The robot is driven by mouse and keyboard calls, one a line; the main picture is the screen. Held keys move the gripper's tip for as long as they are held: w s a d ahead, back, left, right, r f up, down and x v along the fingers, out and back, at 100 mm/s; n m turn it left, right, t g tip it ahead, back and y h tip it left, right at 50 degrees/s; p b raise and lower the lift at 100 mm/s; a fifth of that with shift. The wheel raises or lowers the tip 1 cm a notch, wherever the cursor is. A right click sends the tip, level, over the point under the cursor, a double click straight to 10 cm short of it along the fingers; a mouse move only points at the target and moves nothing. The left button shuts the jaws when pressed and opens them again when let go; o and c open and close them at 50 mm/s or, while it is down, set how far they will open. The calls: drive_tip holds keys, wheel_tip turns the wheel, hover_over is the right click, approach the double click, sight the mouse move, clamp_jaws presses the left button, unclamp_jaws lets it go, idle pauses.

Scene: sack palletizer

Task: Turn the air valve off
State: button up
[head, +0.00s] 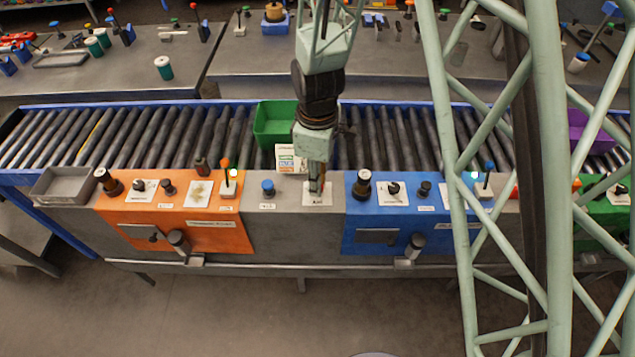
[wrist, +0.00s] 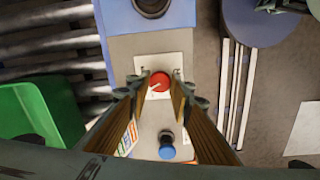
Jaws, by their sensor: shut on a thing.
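The air valve is a round red knob (wrist: 158,78) with a pale pointer mark, on a white square plate (wrist: 150,64) in the wrist view. In the head view its plate (head: 317,199) lies on the grey panel between the orange and blue sections, with the knob hidden by my gripper. My gripper (head: 316,187) points straight down over it. In the wrist view my gripper (wrist: 159,86) has one finger on each side of the red knob, shut on it.
A blue-capped knob (head: 268,187) stands just left of the valve; it also shows in the wrist view (wrist: 166,151). The orange panel (head: 190,228) and blue panel (head: 377,242) flank the spot. A green bin (head: 275,124) sits on the roller conveyor (head: 215,135) behind.

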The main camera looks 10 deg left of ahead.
drive_tip(key=n, duration=0.6)
drive_tip(key=shift+n+b, duration=0.3)
drive_tip(key=shift+n, duration=0.1)
idle(0.4)
drive_tip(key=o, duration=0.9)
drive_tip(key=shift+r, duration=0.15)
drive_tip(key=shift+r, duration=5.85)
